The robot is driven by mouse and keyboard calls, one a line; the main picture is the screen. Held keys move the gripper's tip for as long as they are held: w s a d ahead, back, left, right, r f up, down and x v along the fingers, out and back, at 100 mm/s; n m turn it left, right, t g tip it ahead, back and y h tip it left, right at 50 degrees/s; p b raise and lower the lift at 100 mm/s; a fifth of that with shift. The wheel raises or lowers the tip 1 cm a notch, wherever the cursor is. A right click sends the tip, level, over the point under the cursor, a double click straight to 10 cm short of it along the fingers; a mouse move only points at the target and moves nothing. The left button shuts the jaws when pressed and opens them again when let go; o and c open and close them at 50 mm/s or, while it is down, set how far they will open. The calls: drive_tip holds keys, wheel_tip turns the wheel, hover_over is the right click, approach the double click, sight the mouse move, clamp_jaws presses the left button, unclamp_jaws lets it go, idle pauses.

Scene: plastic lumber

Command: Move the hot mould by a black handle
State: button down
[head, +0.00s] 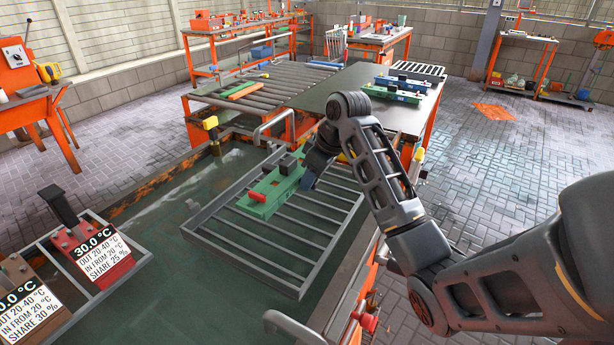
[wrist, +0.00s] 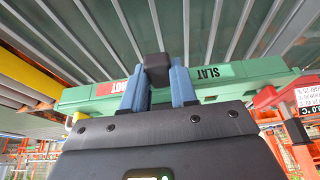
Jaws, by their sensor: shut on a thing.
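The green mould (head: 268,193) is over the slatted grey rack (head: 240,262) in the water tank. I cannot tell whether it rests on the slats or hangs just above them. In the wrist view, the mould (wrist: 240,80) has a red HOT label and the word SLAT on its side. In the wrist view, the blue fingers of my gripper (wrist: 160,85) are shut on a black handle (wrist: 157,68). The fingers partly hide the mould's middle.
A red mould (head: 95,250) with a 30.0 °C sign stands in a tray at the left. A brown mould (head: 22,285) is beside it. Green and blue moulds (head: 398,88) lie on the dark table behind. Grey rails (head: 285,125) edge the tank.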

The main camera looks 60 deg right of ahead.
sight(306, 211)
drive_tip(key=shift+r+p, duration=0.2)
drive_tip(key=shift+p, duration=0.2)
drive_tip(key=shift+f+b, duration=1.7)
drive_tip(key=shift+f, duration=1.8)
drive_tip(key=shift+f+p, duration=0.1)
drive_tip(key=shift+p, duration=0.45)
drive_tip(key=shift+f+p, duration=0.3)
drive_tip(key=shift+f, duration=0.3)
drive_tip(key=shift+c, duration=2.1)
unclamp_jaws()
drive_tip(key=shift+f, duration=0.1)
